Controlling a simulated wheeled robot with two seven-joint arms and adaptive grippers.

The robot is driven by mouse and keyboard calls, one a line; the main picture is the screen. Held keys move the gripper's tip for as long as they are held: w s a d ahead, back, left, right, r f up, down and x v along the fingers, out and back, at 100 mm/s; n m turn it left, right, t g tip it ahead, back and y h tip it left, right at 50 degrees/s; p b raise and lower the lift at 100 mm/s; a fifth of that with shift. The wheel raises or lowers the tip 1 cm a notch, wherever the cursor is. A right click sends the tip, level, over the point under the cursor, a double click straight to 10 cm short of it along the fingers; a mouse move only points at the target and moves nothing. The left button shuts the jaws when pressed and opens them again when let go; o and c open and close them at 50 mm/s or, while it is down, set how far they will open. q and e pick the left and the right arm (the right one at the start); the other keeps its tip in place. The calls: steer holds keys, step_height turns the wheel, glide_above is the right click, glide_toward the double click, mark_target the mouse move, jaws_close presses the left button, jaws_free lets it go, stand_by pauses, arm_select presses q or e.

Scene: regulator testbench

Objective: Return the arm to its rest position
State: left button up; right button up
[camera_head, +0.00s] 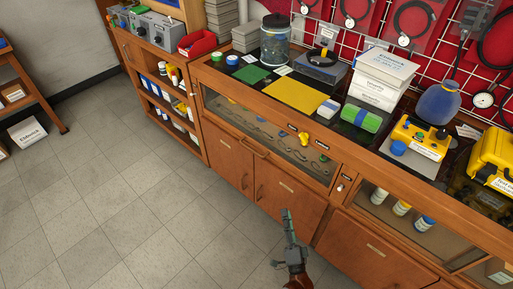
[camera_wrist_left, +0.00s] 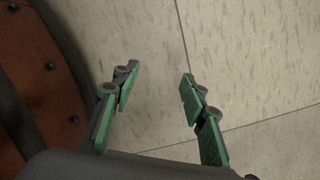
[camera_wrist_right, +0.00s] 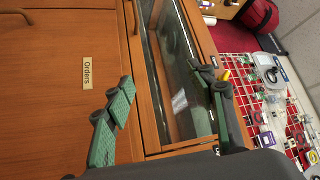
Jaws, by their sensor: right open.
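My right gripper (camera_head: 288,238) shows at the bottom middle of the head view, in front of the wooden cabinet's lower doors. In the right wrist view its green-padded fingers (camera_wrist_right: 160,76) are apart with nothing between them. The cabinet front with an "Orders" label (camera_wrist_right: 87,73) shows behind them. My left gripper (camera_wrist_left: 160,74) shows only in the left wrist view. Its green-padded fingers are apart and empty, over bare floor tiles. Its arm is outside the head view.
The wooden workbench (camera_head: 232,138) runs along the right, holding a glass jar (camera_head: 275,42), a yellow mat (camera_head: 297,96), a blue round flask (camera_head: 438,103) and a yellow case (camera_head: 493,160). A small shelf (camera_head: 30,82) stands at the far left. The tiled floor (camera_head: 120,215) is clear.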

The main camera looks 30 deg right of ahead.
arm_select(q)
steer(key=shift+w, duration=0.1)
